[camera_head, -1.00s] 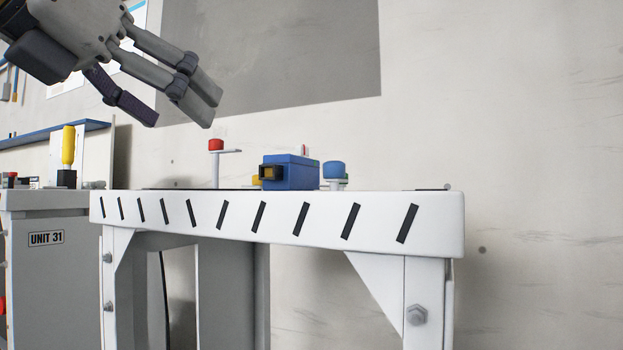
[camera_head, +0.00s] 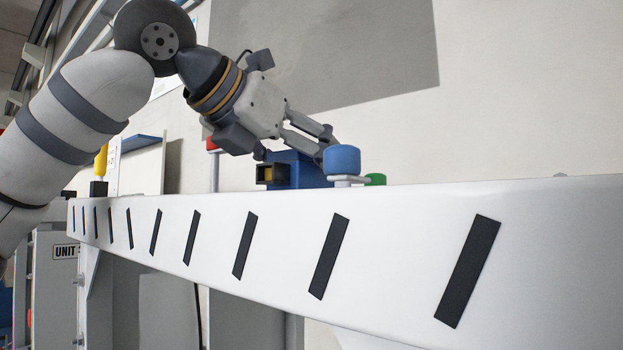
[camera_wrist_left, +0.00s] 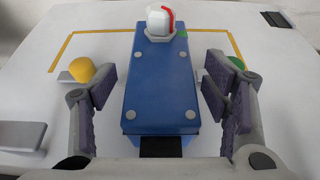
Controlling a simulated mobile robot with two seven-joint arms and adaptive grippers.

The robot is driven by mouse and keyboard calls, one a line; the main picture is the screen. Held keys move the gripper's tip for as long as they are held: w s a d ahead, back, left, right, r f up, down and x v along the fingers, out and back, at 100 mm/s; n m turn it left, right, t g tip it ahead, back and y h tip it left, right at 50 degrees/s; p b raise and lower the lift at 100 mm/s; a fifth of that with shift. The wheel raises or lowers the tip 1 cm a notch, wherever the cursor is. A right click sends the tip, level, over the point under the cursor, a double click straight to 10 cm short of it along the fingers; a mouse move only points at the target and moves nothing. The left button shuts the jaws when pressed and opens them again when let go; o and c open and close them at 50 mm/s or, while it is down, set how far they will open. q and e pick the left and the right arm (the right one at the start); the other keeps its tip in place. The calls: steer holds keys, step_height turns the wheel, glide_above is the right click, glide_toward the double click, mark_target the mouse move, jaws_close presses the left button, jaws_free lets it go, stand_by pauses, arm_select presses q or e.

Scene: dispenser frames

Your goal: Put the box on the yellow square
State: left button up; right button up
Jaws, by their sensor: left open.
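The blue box (camera_head: 291,168) lies on the white table, with a dark opening in its near end. In the left wrist view the blue box (camera_wrist_left: 160,85) is long, with pale round studs on top. My left gripper (camera_head: 318,142) is over the table at the box; in the wrist view its open fingers (camera_wrist_left: 165,95) are on either side of the box, with gaps. The yellow square shows as a yellow outline (camera_wrist_left: 100,33) on the table; its far side passes behind the box, and its near side is hidden. My right gripper is not in view.
A blue knob (camera_head: 342,160) stands close to the box, with a green knob (camera_head: 375,179) beside it. A red knob (camera_head: 212,145) stands left. In the wrist view, a yellow knob (camera_wrist_left: 82,69) is left of the box, and a white piece with red (camera_wrist_left: 160,22) is at its far end.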

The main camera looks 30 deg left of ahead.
arm_select(q)
steer(key=shift+x, duration=1.15)
steer(key=c, duration=1.5)
steer(key=shift+s+r+p, duration=0.1)
steer(key=shift+r+p, duration=0.3)
steer(key=shift+r, duration=1.2)
steer(key=shift+c, duration=0.2)
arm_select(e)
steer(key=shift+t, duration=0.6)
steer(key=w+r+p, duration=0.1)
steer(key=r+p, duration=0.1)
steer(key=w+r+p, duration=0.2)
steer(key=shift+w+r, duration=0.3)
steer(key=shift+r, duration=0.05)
arm_select(q)
steer(key=s+d+r, duration=0.6)
steer(key=s+r, duration=0.4)
steer(key=s, duration=0.2)
steer(key=shift+s, duration=0.3)
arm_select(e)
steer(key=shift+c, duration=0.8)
